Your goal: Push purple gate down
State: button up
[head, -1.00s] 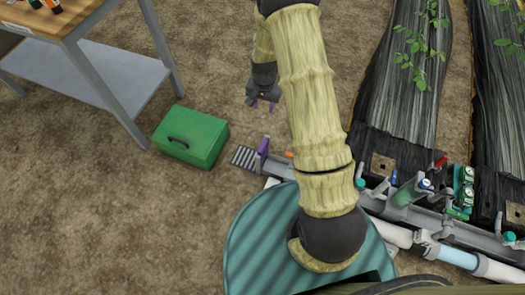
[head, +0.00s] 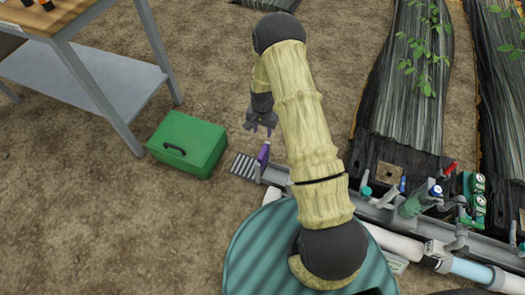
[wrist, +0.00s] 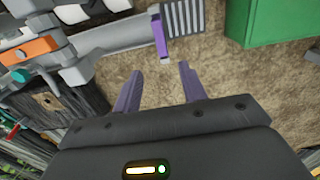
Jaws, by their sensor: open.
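The purple gate (head: 264,153) stands upright at the left end of the grey channel, beside a slotted grate (head: 245,166). In the wrist view the purple gate (wrist: 160,37) shows just beyond my fingertips, at the channel's end next to the grate (wrist: 183,18). My gripper (head: 261,130) is open and empty, close above and behind the gate in the head view. In the wrist view my gripper (wrist: 160,70) has its two purple fingers apart, with bare ground between them. I see no clear contact between fingers and gate.
A green box (head: 188,144) with a black handle lies left of the grate. A workbench (head: 85,70) stands at the upper left. Pipes and valves (head: 430,205) run along the channel to the right. An orange part (wrist: 30,50) sits on the channel.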

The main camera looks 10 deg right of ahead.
aim_at(263, 152)
notch_tip(263, 152, down, 15)
jog(key=b, duration=0.5)
jog(key=shift+f+b, duration=0.15)
jog(key=shift+b, duration=0.2)
jog(key=shift+c, duration=0.4)
